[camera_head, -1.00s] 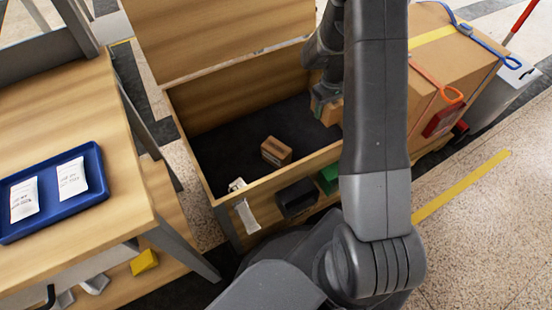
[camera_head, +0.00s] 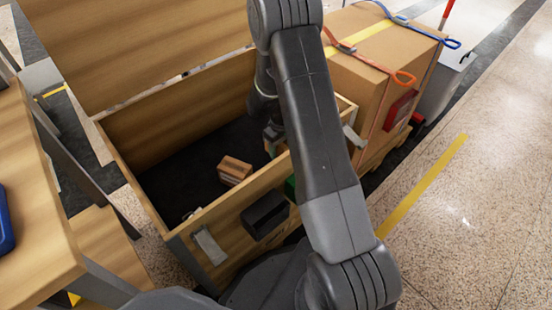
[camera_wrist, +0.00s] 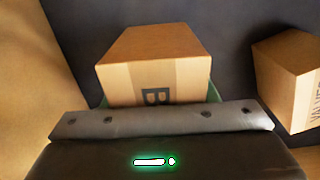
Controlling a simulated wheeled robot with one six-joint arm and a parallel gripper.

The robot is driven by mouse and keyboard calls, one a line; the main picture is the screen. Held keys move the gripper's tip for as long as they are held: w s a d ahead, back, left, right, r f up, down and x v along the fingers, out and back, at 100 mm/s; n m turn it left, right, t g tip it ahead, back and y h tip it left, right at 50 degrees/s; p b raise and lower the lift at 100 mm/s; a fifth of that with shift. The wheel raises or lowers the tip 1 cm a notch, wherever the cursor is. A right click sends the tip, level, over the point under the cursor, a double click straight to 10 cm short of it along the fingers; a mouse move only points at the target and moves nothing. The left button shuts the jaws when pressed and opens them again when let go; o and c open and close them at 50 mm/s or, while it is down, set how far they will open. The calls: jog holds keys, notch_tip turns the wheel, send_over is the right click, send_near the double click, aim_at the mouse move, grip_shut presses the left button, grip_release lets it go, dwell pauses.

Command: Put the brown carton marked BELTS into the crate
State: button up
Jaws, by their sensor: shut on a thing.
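The carton marked BELTS (camera_wrist: 155,72) is brown, with a paler tape band and a letter B showing in the wrist view. The rest of its lettering is hidden by my gripper (camera_wrist: 157,98), which is shut on it with green pads at its sides. In the head view my gripper (camera_head: 273,134) is inside the wooden crate (camera_head: 147,205), near its right end; my arm hides most of it and nearly all of the held carton. The crate is open, with a dark floor. I cannot tell whether the held carton touches that floor.
Another carton (camera_head: 235,170), marked VALVES in the wrist view (camera_wrist: 290,78), lies on the crate floor. The crate's lid (camera_head: 140,40) stands raised behind. A large strapped carton (camera_head: 365,75) stands to the right. A wooden bench (camera_head: 35,210) is at left.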

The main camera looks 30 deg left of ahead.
notch_tip(320, 180, down, 4)
jog(key=shift+r+b, duration=0.1)
jog(key=shift+b, duration=0.55)
jog(key=o, duration=1.1)
jog(key=shift+c, duration=0.2)
notch_tip(320, 180, up, 12)
jog(key=p, duration=0.4)
jog(key=shift+r, duration=0.1)
